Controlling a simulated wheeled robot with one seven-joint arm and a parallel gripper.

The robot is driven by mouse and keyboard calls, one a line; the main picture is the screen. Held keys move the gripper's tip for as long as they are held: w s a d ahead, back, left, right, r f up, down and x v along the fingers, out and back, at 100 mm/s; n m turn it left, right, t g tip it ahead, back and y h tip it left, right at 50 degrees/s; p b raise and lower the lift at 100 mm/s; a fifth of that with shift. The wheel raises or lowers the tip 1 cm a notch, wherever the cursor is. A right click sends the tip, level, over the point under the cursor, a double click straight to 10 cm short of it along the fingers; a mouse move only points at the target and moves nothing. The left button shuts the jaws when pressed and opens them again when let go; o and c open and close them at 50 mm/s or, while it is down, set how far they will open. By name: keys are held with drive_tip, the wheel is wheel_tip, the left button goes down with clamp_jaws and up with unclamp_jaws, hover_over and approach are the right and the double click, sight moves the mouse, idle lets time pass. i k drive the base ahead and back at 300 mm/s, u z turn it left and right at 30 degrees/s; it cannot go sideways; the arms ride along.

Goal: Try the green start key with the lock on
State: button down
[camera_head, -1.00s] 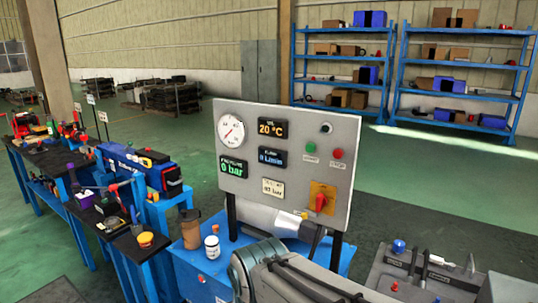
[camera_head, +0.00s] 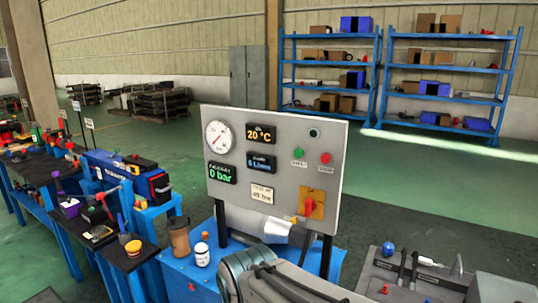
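The green start key (camera_head: 299,152) is a small round button on the right half of a grey control panel (camera_head: 235,195). A red button (camera_head: 325,157) is just right of it. Below them a red rotary handle (camera_head: 309,206) sits on a yellow plate (camera_head: 318,196). It looks roughly upright. I cannot make out a padlock at this size. A round gauge (camera_head: 217,136) and lit displays are on the left half. The pressure display (camera_head: 222,173) reads 0 bar; the flow display (camera_head: 261,163) appears to read 0. My gripper is not in view.
The panel stands on a blue bench (camera_head: 180,265) with a brown bottle (camera_head: 180,238) and a white jar (camera_head: 202,254). Cluttered benches run along the left; a grey tool bench (camera_head: 430,285) is at right. Open floor lies behind.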

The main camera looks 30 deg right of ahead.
sight(298, 152)
drive_tip(key=z, duration=2.15)
drive_tip(key=k, duration=0.95)
drive_tip(key=u, duration=0.9)
drive_tip(key=i, duration=0.9)
